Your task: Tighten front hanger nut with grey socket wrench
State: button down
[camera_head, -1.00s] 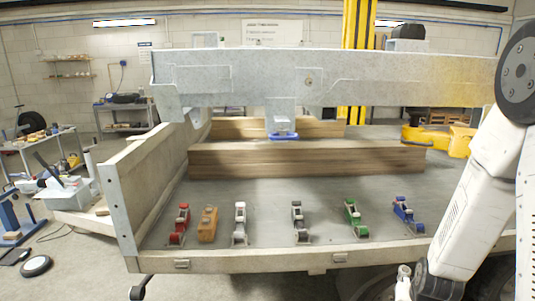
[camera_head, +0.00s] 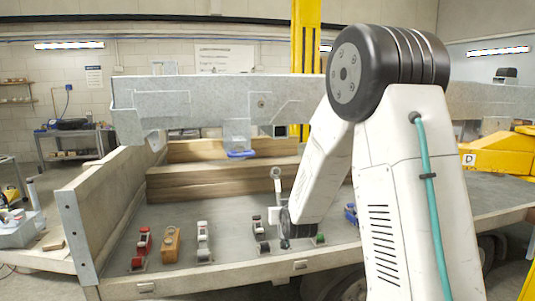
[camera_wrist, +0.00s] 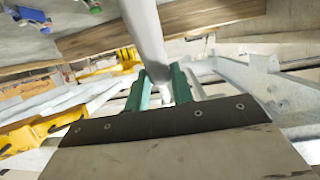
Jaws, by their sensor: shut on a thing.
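My gripper (camera_wrist: 163,86) has green fingers shut on a pale grey bar, which I take for the grey socket wrench (camera_wrist: 145,32). The wrench runs up out of the top of the wrist view. In the head view the wrench (camera_head: 277,182) stands nearly upright above the trailer deck, round end up, left of my arm and apart from the beam. My gripper is hard to make out there. The grey trailer beam (camera_head: 190,98) carries a bolt head (camera_head: 262,103) and a hanger bracket (camera_head: 237,132) with a blue piece (camera_head: 241,154) under it. I cannot tell which nut is the front hanger nut.
Red (camera_head: 142,246), orange (camera_head: 171,244), white (camera_head: 203,241) and dark grey (camera_head: 261,232) items stand in a row on the deck (camera_head: 225,215). Wooden beams (camera_head: 220,178) lie behind. A yellow machine (camera_head: 500,153) is at right.

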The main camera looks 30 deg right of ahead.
aim_at(272, 175)
jog(key=w+r+t, duration=0.1)
jog(key=r, duration=0.2)
jog(key=w+r+t, duration=0.1)
jog(key=r, duration=0.2)
jog(key=w+r+t+h, duration=0.1)
jog(key=r, duration=0.2)
jog(key=shift+w+a+r+t, duration=0.15)
jog(key=shift+w+r+t, duration=0.15)
jog(key=shift+w+r, duration=0.1)
notch_tip(272, 175, up, 11)
jog(key=w+a+t, duration=0.1)
jog(key=w+t, duration=0.1)
jog(key=shift+n+t, duration=0.3)
jog(key=shift+t, duration=0.1)
